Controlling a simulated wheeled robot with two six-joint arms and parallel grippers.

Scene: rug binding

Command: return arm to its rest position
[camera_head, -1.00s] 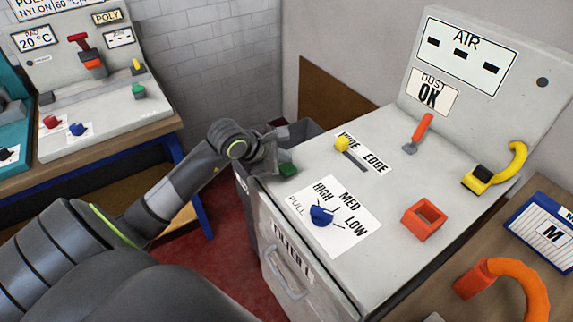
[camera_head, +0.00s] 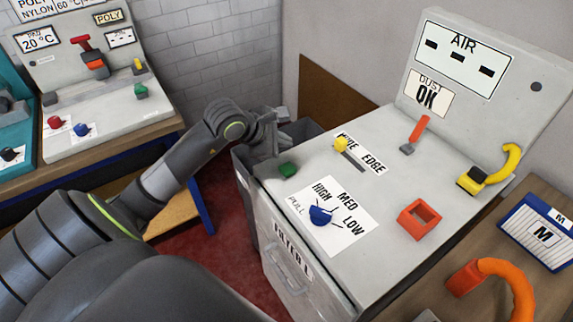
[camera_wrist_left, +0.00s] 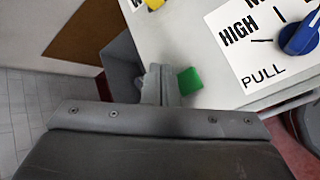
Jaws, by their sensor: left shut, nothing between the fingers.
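My left arm comes in from the left in the head view, bent at the wrist. My left gripper (camera_head: 266,145) hangs beside the far left corner of the grey machine cabinet, shut and empty. In the left wrist view the shut fingers (camera_wrist_left: 159,84) point at the cabinet edge, next to the green button (camera_wrist_left: 190,81). My right gripper is not in view.
The grey cabinet (camera_head: 386,230) carries a blue knob (camera_head: 321,215), a yellow slider knob (camera_head: 341,144), a red-handled lever (camera_head: 420,130), an orange square socket (camera_head: 419,219) and a yellow hooked handle (camera_head: 492,176). A dark bin (camera_head: 300,131) stands behind the gripper. Red floor (camera_head: 214,236) lies left.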

